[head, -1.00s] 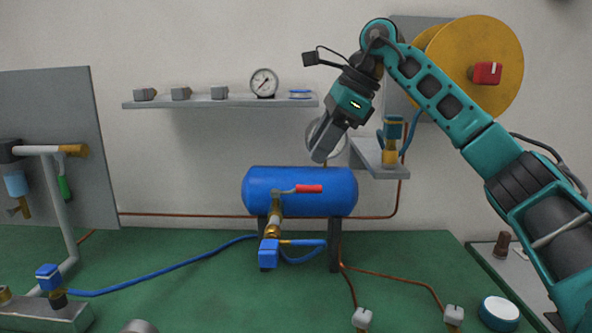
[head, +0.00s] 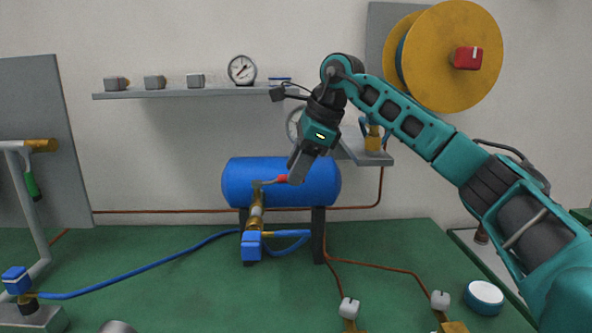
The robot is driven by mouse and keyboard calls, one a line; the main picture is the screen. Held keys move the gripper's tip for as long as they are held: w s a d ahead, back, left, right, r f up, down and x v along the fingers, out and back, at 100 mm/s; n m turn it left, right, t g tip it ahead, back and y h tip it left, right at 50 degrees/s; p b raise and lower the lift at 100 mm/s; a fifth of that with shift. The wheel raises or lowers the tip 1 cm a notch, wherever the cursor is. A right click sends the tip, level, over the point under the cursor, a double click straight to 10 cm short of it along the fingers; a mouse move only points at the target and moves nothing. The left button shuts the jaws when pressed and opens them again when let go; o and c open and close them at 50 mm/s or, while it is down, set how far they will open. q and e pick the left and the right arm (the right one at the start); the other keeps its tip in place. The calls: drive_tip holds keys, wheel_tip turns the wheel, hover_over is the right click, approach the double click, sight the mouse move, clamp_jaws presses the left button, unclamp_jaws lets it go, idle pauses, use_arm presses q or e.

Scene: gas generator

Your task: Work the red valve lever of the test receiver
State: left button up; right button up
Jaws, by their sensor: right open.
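The test receiver is a blue horizontal tank (head: 238,187) on dark legs in the middle of the head view. A brass valve (head: 256,208) stands in front of it. Its lever points right, with a red grip (head: 281,179). My right gripper (head: 298,172) reaches down from the upper right. Its fingers hang at the right end of the red grip and hide part of it. The jaws are open; I cannot tell whether they touch the lever or straddle it. My left gripper is not in view.
A grey shelf (head: 190,93) with a gauge (head: 242,70) and fittings is on the wall behind. A small shelf (head: 372,156) with a brass fitting is right of the gripper. A blue hose (head: 150,268) and copper lines cross the green bench (head: 200,290).

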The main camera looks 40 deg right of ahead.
drive_tip(key=shift+w+a+f, duration=0.1)
drive_tip(key=shift+f, duration=0.2)
drive_tip(key=shift+c, duration=0.2)
clamp_jaws()
idle(0.3)
